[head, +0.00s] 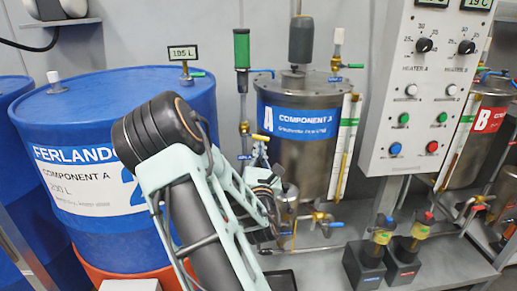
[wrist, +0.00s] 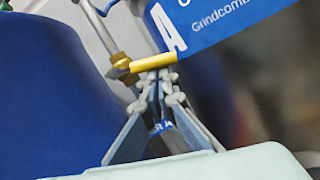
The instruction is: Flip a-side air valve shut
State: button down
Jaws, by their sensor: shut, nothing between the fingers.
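A valve with a yellow lever (wrist: 153,62) and brass body (wrist: 124,72) sits on a thin metal pipe (wrist: 103,28) in the wrist view. In the head view a yellow lever (head: 260,138) shows between the blue drum and the component A tank; I cannot read a label naming it the air valve. My gripper (wrist: 164,88) is shut and empty, its tips right at the underside of the lever; I cannot tell if they touch. In the head view my gripper (head: 262,168) is partly hidden by my arm.
The blue drum (head: 80,105) stands left of my arm and the component A tank (head: 305,155) just behind it. A control box (head: 425,110) hangs at right. Pipes and valves with blue handles (head: 330,224) run below the tank, near two dark pumps (head: 364,266).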

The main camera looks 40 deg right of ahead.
jog(key=shift+s+d+r+n+p, duration=0.15)
jog(key=shift+d+r+n+p, duration=0.1)
jog(key=shift+r+n, duration=0.1)
jog(key=shift+s+d+r+n+p, duration=0.1)
jog(key=shift+r+n+p, duration=0.15)
jog(key=shift+r+n, duration=0.1)
dwell(0.3)
notch_tip(320, 180, down, 4)
jog(key=w+d+b, duration=0.1)
jog(key=w+b, duration=0.1)
jog(key=b, duration=0.2)
jog(key=p+v, duration=0.2)
jog(key=v, duration=0.7)
jog(key=shift+s, duration=0.6)
jog(key=shift+r, duration=0.15)
